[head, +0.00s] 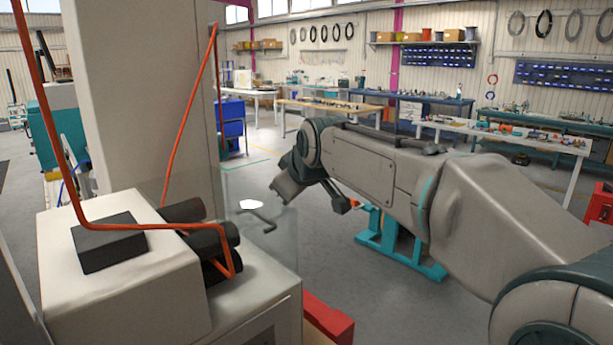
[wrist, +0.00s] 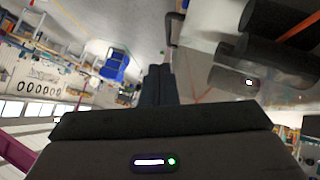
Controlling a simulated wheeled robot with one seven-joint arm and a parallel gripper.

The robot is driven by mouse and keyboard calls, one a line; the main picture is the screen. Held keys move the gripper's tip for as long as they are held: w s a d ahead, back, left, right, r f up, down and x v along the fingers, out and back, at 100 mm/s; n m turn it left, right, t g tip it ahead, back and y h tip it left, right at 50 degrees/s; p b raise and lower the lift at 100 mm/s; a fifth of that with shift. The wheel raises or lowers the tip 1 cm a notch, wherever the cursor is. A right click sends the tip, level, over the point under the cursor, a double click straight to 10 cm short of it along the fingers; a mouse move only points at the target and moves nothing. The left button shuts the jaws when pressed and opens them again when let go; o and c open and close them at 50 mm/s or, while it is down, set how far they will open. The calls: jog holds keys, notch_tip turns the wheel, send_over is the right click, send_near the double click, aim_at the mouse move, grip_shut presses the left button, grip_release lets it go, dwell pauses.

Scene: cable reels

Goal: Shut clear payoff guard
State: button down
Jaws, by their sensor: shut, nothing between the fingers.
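The clear payoff guard (head: 284,232) is a see-through panel beside the dark rollers (head: 208,240) of the pale machine. Its faint edges make its exact angle hard to tell. A dark bent handle (head: 262,217) shows on it, and the handle also shows in the wrist view (wrist: 173,30). My gripper (wrist: 159,68) is shut and empty, its fingertips together just below the handle in the wrist picture. I cannot tell whether they touch the handle or the panel. In the head view my arm's far end hangs beyond the guard, and the fingertips are not clear.
An orange cable (head: 180,126) runs over the machine and around the rollers. A dark block (head: 108,243) sits on the machine's pale housing. A red part (head: 328,318) lies low in front. A teal stand (head: 400,243) is on the floor behind my arm. Open floor lies beyond.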

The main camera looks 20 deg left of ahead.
jog(key=shift+w+f, duration=0.1)
jog(key=shift+f, duration=0.6)
jog(key=shift+d, duration=0.1)
